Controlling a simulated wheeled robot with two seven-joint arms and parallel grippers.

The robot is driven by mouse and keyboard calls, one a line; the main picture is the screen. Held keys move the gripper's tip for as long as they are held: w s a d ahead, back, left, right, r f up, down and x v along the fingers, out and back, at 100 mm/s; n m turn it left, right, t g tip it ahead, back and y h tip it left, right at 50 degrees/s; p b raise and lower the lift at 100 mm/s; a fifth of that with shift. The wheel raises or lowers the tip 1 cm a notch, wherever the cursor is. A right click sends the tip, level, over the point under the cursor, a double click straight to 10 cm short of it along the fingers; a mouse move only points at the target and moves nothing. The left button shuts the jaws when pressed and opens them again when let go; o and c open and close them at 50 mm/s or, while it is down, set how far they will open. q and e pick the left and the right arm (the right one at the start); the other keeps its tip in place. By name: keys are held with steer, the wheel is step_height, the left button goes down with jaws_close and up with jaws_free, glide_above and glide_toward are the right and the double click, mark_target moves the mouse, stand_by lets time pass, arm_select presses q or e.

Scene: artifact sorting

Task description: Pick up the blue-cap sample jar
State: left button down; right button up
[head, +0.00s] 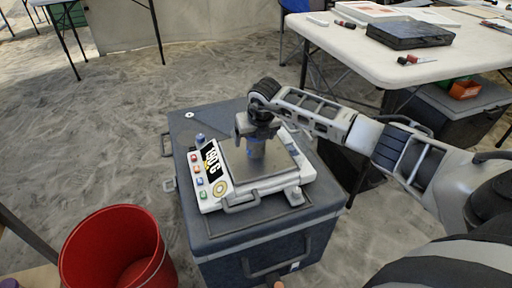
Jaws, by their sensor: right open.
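My right gripper (256,136) reaches in from the right and points down over the metal pan of a white scale (238,206). It is open. A blue part (257,148), which looks like the sample jar's blue cap or body, shows below and between the fingers, above the pan. The gripper hides most of it, so I cannot tell whether the fingers touch it. A small blue-topped item (200,139) stands at the scale's back left corner; it is too small to identify surely. My left gripper is not in view.
The scale, with coloured buttons and a lit display, sits on a dark grey case (262,232). A red bucket (115,250) stands at the lower left. A white table (350,52) with a black box (410,33) and markers is at the upper right. Sandy floor is clear at left.

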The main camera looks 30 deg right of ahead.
steer(key=c, duration=1.2)
